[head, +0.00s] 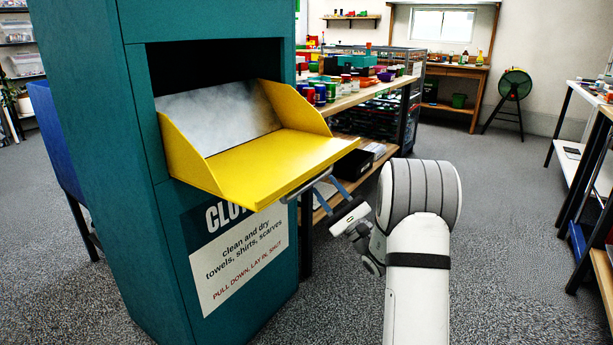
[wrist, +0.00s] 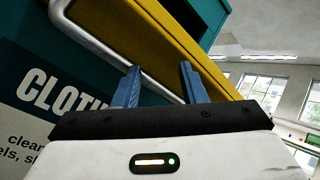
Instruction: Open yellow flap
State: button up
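The yellow flap (head: 265,165) on the teal clothing bin (head: 150,200) is folded down and out, nearly level, with its side walls and grey inner panel showing and the dark opening exposed behind. A metal bar handle (head: 306,187) runs along its front edge. In the wrist view the handle (wrist: 95,42) passes close to the left finger, below the flap's yellow underside (wrist: 150,35). My gripper (head: 327,182) is just below and right of the handle. In the wrist view its blue fingers (wrist: 158,72) stand apart, with nothing clearly held. I cannot tell whether they touch the handle.
A wooden shelf table (head: 370,95) with several jars and bins stands behind the bin on the right.

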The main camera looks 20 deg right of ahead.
aim_at(308, 188)
jog(key=s+a+m+g+h+p, duration=0.15)
jog(key=m+h+p, duration=0.25)
jog(key=m+p, duration=0.75)
jog(key=s+a+m+g+h+p, duration=0.1)
jog(key=s+m+h+p, duration=0.3)
jog(key=m, duration=1.5)
jog(key=shift+y, duration=0.4)
jog(key=x, duration=0.6)
jog(key=f+x, duration=0.1)
jog(key=x, duration=0.2)
jog(key=shift+w+f, duration=0.1)
jog(key=shift+w, duration=0.05)
jog(key=shift+d, duration=0.1)
grip_shut()
